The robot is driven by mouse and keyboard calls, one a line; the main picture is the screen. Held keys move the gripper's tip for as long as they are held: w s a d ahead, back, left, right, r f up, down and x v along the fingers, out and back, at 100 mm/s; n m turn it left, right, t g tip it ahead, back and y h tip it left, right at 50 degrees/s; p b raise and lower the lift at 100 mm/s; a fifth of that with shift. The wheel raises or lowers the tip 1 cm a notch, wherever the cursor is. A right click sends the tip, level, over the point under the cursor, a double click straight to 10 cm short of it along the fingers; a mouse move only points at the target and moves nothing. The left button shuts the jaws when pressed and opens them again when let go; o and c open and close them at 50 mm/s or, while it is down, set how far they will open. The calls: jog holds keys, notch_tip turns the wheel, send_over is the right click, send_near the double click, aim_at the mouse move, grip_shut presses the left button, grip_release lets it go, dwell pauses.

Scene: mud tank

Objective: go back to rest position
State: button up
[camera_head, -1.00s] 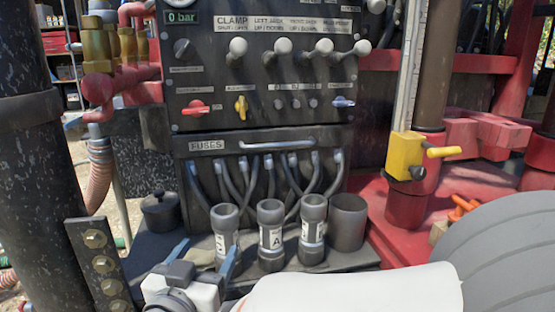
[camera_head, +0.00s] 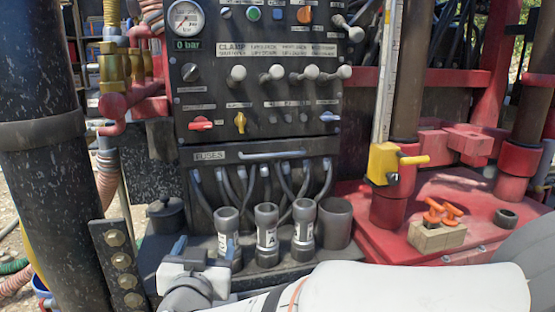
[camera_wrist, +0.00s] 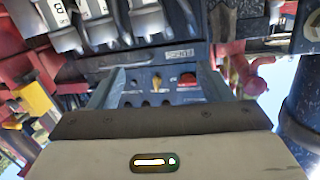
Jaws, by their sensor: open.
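My gripper (camera_head: 203,250) is low in the head view, left of centre, in front of the shelf below the fuse box. Its two blue-grey fingers stand apart with nothing seen between them. In the wrist view the gripper (camera_wrist: 158,88) is also open and empty, with the control panel (camera_wrist: 158,82) showing between its fingers. My white arm lies across the bottom of the head view and hides part of the shelf's front.
Several grey cylinders (camera_head: 266,235) stand on the shelf close beyond the gripper. A black pot (camera_head: 166,216) is at left. The black control panel (camera_head: 260,95) rises behind. A thick black column (camera_head: 45,150) bounds the left. A wooden block (camera_head: 437,236) with orange handles sits at right.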

jog(key=w+d+r+n+g+y+p, duration=0.3)
jog(key=d+r+g+y+p, duration=0.15)
jog(key=d+r+p, duration=0.4)
jog(key=s+d+m+g+h+p, duration=0.1)
jog(key=s+d+g+p, duration=0.4)
jog(key=d, duration=0.5)
jog(key=s+d+m+g+h+p, duration=0.1)
jog(key=s+d+g+h+p, duration=0.3)
jog(key=s+d, duration=0.6)
jog(key=shift+f+g+p, duration=0.3)
jog(key=shift+g+p, duration=0.25)
jog(key=shift+p, duration=0.5)
